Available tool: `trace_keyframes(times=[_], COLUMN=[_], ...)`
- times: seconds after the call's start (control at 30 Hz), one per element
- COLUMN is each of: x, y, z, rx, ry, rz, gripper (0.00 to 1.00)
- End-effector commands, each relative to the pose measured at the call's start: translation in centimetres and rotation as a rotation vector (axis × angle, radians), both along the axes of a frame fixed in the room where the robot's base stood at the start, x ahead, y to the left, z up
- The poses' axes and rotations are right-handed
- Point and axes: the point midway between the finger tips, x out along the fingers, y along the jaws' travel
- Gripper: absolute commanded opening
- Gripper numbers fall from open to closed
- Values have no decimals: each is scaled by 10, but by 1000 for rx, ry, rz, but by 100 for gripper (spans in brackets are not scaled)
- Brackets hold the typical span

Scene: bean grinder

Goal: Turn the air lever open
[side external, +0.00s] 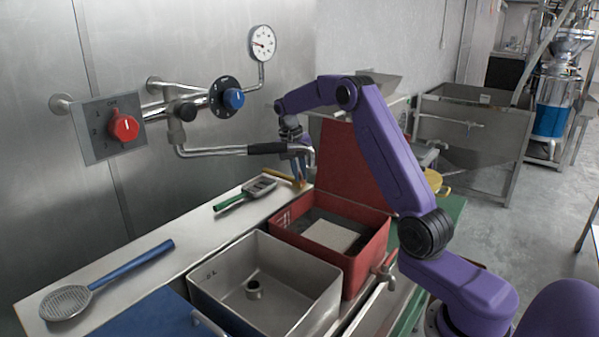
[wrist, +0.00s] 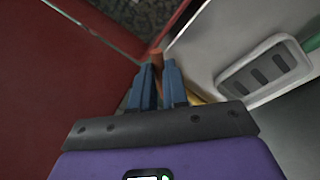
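A bent steel lever (side external: 210,151) with a black grip (side external: 267,148) hangs from the pipe valve (side external: 183,110) on the wall in the side external view. It points right, towards my gripper. I take it to be the air lever. My gripper (side external: 300,174) points down by the grip's right end; whether they touch cannot be told. In the wrist view my gripper's blue fingers (wrist: 159,68) stand a narrow gap apart, with no lever seen between them. A brown tip (wrist: 155,55) shows beyond the fingertips.
A red box (side external: 368,262) with a raised lid (side external: 352,165) stands below my arm, beside a grey metal bin (side external: 215,290). A red knob (side external: 124,127), a blue knob (side external: 233,99) and a gauge (side external: 262,43) are on the wall. A green-handled tool (side external: 230,201) lies on the ledge.

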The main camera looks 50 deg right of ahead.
Motion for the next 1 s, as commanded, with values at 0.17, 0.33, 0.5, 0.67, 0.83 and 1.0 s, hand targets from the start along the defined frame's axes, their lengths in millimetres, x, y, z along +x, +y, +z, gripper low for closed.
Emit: trace_keyframes(times=[0.17, 0.33, 0.5, 0.67, 0.83, 1.0], x=[0, -2, -5, -8, -12, -14], y=[0, -1, -4, -8, -14, -19], z=[0, 0, 0, 1, 1, 1], rx=[-1, -1, -1, 0, -1, -2], ry=[-1, -1, -1, -1, -1, -2], rz=[5, 45, 139, 266, 412, 549], gripper=[0, 0, 0, 0, 0, 0])
